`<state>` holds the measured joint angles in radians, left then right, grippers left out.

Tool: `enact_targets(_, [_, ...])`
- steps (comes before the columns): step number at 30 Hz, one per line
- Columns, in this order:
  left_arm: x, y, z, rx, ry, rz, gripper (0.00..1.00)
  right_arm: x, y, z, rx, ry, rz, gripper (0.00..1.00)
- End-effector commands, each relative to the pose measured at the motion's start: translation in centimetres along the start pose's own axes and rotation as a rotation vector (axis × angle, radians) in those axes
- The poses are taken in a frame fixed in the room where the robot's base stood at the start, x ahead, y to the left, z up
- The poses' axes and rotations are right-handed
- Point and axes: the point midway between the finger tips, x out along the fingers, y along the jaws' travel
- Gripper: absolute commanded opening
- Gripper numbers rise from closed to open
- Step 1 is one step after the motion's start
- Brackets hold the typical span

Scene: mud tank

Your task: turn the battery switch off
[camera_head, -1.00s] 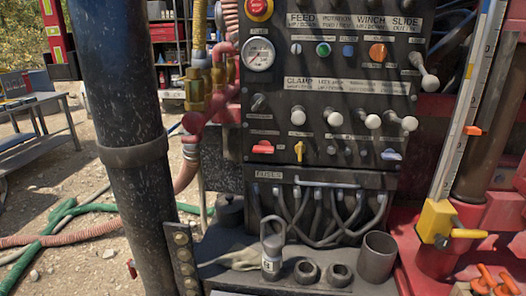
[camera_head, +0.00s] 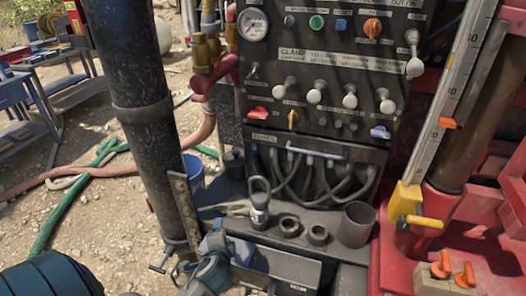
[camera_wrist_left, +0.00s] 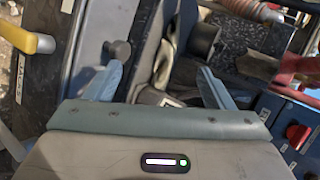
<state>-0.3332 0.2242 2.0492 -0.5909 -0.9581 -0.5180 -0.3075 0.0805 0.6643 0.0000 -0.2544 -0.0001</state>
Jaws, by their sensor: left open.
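A red switch handle (camera_head: 257,114) sits at the lower left of the black control panel (camera_head: 310,100); I cannot read its label. A red knob (camera_wrist_left: 297,133) on a blue box (camera_wrist_left: 285,115) shows at the right edge of the left wrist view. I cannot tell which of these is the battery switch. My left gripper (camera_head: 222,255) is low in front of the panel's base, below the red handle. In the left wrist view the gripper (camera_wrist_left: 160,88) has its fingers wide apart, with nothing held between them. My right gripper is not in view.
A thick black post (camera_head: 140,100) stands left of the panel. A padlock-shaped grey item (camera_head: 259,205) and an open cup (camera_head: 356,224) stand on the ledge. Grey cables (camera_head: 325,170) hang under the panel. A yellow-handled fitting (camera_head: 410,207) is at right.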

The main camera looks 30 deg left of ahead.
Motion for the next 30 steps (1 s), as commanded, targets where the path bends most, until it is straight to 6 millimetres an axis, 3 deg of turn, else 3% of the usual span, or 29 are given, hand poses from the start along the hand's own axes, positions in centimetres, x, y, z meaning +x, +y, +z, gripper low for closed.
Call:
enact_targets(6, [1.6,-11.5,-3.2,0.504,0.001,-0.411,0.76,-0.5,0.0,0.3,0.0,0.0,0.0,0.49])
enact_targets(9, [1.2,-17.2,-5.5,0.815,-0.054,-0.632,0.76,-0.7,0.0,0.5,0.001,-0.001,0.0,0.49])
enact_targets(12, [0.4,-21.7,-7.9,1.116,-0.144,-0.823,0.76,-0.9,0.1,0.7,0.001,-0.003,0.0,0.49])
enact_targets(15, [-0.2,-24.3,-9.7,1.345,-0.233,-0.951,0.76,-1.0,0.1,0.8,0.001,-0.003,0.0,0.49])
enact_targets(18, [-0.6,-25.6,-10.7,1.484,-0.296,-1.021,0.76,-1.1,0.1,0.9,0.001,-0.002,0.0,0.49])
enact_targets(23, [-0.4,-26.7,-11.5,1.55,-0.328,-1.051,0.76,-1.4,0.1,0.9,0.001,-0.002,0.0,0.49])
enact_targets(30, [1.8,-29.8,-13.2,1.544,-0.328,-1.049,0.76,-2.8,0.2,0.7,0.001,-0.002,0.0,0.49])
